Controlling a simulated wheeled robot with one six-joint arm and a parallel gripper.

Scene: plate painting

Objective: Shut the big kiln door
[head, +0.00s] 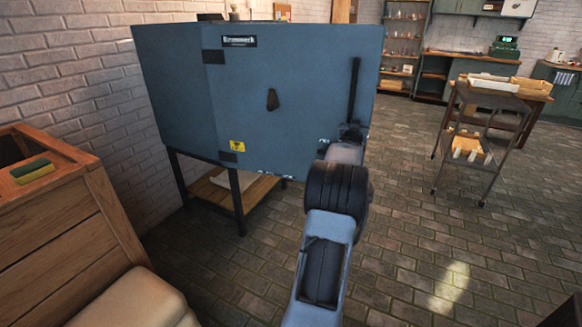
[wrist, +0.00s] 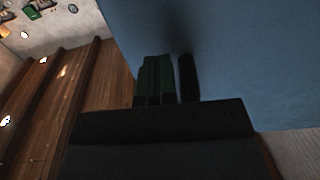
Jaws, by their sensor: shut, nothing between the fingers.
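The big kiln (head: 172,85) is a blue-grey box on a dark stand. Its door (head: 300,60) has two dark hinges on its left edge, a small dark knob in the middle and a long black vertical handle (head: 355,88) near its right edge. The door reaches right past the stand's legs and looks swung out. The gap behind it is hidden. My gripper (head: 351,132) is at the door's lower right, just below the handle. In the wrist view, my shut, empty fingers (wrist: 156,80) point at the blue door face (wrist: 250,60). I cannot tell whether they touch it.
A wooden cabinet (head: 60,235) with a yellow-green sponge (head: 33,172) stands at the left. A wheeled cart (head: 490,100) with trays stands at the right. Shelves and a bench line the back. The brick floor (head: 420,220) between is clear.

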